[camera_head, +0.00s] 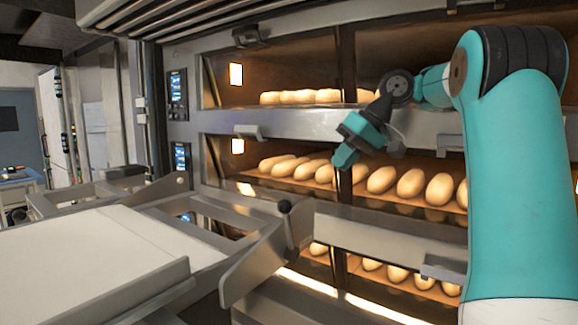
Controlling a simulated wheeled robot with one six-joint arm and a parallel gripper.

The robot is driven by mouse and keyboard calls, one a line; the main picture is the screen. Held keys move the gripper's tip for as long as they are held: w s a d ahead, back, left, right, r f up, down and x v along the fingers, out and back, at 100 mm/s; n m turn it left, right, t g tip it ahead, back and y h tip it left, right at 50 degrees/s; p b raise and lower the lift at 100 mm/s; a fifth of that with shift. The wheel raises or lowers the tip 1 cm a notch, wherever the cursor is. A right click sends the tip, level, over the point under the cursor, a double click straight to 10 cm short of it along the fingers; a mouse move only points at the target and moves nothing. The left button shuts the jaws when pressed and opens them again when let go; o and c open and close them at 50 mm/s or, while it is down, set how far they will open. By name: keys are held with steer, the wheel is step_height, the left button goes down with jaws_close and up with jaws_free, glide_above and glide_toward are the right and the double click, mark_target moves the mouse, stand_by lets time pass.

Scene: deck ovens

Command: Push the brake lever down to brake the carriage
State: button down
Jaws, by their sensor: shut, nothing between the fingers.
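A lever with a round black knob (285,206) stands up at the right front end of the carriage; it looks like the brake lever. The carriage (150,290) is a metal frame with a pale flat loading surface, standing in front of the ovens at the left. My gripper (342,160) is teal, shut and empty. It points down and left in the picture, above and to the right of the knob, apart from it. How far it is from the oven front in depth is hard to tell.
Deck ovens (310,122) fill the back, with several loaves (410,184) on lit decks. Metal handles (248,131) stick out from the oven fronts. Control panels (178,95) are at the oven's left edge. Space between gripper and knob looks clear.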

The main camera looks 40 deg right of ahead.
steer(key=a+r+b+x, duration=0.1)
steer(key=a+x, duration=0.1)
steer(key=x, duration=1)
steer(key=shift+a, duration=0.25)
steer(key=shift+r+b, duration=0.1)
steer(key=shift+b, duration=0.3)
